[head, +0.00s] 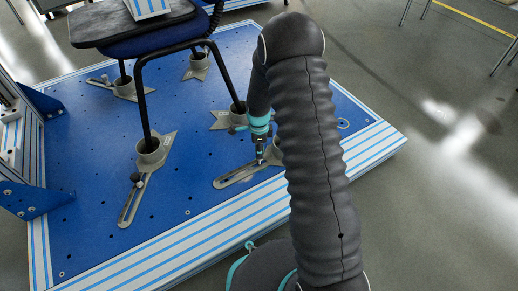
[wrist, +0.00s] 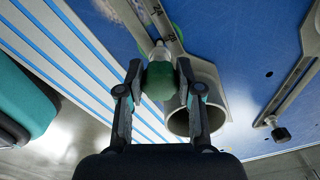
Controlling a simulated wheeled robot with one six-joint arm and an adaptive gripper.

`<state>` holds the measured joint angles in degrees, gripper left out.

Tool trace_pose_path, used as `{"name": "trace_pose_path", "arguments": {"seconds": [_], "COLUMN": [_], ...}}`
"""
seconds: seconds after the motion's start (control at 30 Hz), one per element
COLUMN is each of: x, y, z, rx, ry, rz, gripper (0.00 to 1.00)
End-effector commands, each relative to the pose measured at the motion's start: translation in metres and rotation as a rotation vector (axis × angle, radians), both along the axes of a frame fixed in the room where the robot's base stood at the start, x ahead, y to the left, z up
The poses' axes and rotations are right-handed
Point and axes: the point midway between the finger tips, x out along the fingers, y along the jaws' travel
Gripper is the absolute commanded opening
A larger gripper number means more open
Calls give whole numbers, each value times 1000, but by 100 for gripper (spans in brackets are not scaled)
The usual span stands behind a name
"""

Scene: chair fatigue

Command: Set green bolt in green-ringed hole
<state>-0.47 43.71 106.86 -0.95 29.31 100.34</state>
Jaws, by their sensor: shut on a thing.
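The green bolt (wrist: 160,82) is between the two fingertips of my gripper (wrist: 158,92) in the wrist view, its pale metal end pointing away from the camera. Behind that end, a green patch (wrist: 172,40) shows at the slotted bar (wrist: 158,14); it looks like part of the green ring, but the hole itself is hidden. In the head view my gripper (head: 260,157) is low over the slotted bar (head: 238,176) of a front clamp. I cannot tell whether the bolt touches the bar or hole.
A grey cup (wrist: 196,112) stands right beside my gripper. The blue perforated platform (head: 185,205) has a striped front edge. A chair (head: 150,45) stands in similar cups.

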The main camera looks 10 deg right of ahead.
Motion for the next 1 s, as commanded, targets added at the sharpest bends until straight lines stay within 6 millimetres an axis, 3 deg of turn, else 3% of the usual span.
{"name": "trace_pose_path", "arguments": {"seconds": [1.0], "x": [0], "y": [0], "z": [-22], "rx": [0], "ry": [0], "rz": [0], "gripper": [5]}}
